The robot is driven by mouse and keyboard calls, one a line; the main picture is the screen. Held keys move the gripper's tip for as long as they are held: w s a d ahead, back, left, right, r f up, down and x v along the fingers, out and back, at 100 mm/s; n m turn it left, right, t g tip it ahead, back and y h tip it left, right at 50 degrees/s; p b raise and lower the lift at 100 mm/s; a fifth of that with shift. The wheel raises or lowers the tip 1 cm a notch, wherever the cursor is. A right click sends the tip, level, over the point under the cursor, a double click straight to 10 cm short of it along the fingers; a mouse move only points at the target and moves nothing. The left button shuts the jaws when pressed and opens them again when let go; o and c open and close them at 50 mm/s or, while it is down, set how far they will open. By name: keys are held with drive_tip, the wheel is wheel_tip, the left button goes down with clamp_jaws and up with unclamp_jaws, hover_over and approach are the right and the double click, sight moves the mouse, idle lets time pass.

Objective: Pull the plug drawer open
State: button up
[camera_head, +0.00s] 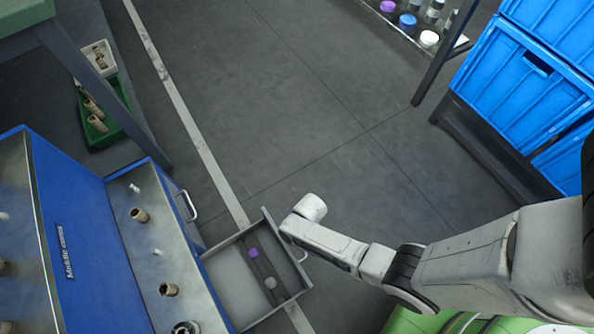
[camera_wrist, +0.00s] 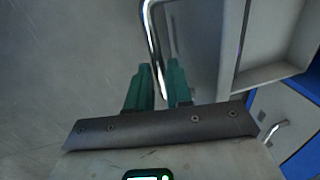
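The plug drawer (camera_head: 225,281) stands pulled out from the blue machine in the head view. A purple plug (camera_head: 254,253) and a pale plug (camera_head: 270,283) lie in it. Its bar handle (camera_head: 304,254) is on the front panel, beside the end of my arm. In the wrist view, the metal handle (camera_wrist: 153,38) runs down between the two green fingers of my gripper (camera_wrist: 160,84). The fingers are close on both sides of the bar and appear shut on it. My gripper's fingers are hidden behind my wrist in the head view.
The blue machine (camera_head: 72,215) fills the left, with another handle (camera_head: 188,206) beyond the drawer. A green bin (camera_head: 105,128) sits at upper left. Blue crates (camera_head: 520,90) stand on a rack at upper right. The grey floor between is clear.

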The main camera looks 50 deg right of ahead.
drive_tip(key=o, duration=0.3)
drive_tip(key=shift+o, duration=0.2)
wheel_tip(320, 180, up, 11)
drive_tip(key=d+p, duration=0.2)
drive_tip(key=p, duration=0.4)
drive_tip(key=shift+s+f, duration=0.2)
drive_tip(key=shift+s, duration=0.15)
drive_tip(key=s+d+r+n+p, duration=0.1)
drive_tip(key=r+p, duration=0.5)
drive_tip(key=r, duration=0.9)
drive_tip(key=s+d+r+n+h+p, duration=0.1)
drive_tip(key=s+r+p, duration=0.2)
drive_tip(key=r, duration=1.2)
drive_tip(key=s+d+r+n+h+p, duration=0.1)
drive_tip(key=s+d+r+p, duration=0.1)
drive_tip(key=r+p, duration=0.8)
wheel_tip(320, 180, up, 5)
drive_tip(key=shift+s+r+n, duration=0.15)
drive_tip(key=shift+s+n, duration=0.2)
drive_tip(key=shift+n, duration=0.05)
